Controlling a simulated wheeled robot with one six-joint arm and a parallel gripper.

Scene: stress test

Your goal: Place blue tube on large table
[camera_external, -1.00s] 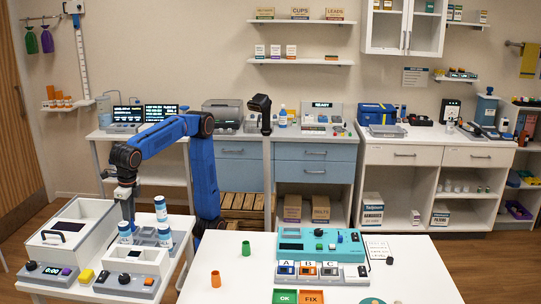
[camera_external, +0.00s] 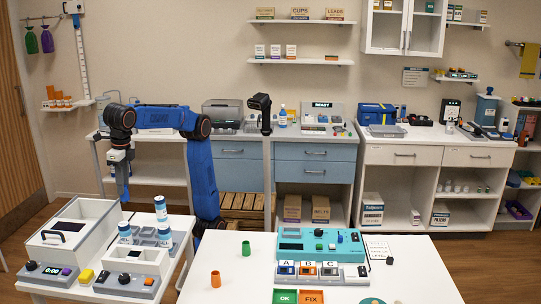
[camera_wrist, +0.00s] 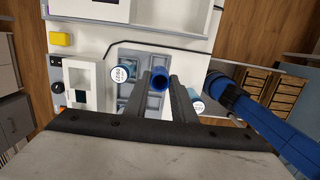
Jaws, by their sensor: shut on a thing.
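The blue tube (camera_wrist: 159,80) is between my fingertips in the wrist view, its open round end showing. My gripper (camera_external: 124,186) is shut on it and holds it above the small left table, clear of the things there. In the external view the tube is small and hard to tell from the fingers. The large table (camera_external: 415,270) is the white one at front centre and right, away from my gripper.
The small table holds a white open box (camera_external: 75,235), white bottles with blue bands (camera_external: 161,208), a grey rack (camera_wrist: 128,62) and a yellow block (camera_external: 86,276). The large table bears orange (camera_external: 215,279) and green (camera_external: 246,248) cups and a teal device (camera_external: 320,245); its right side has free room.

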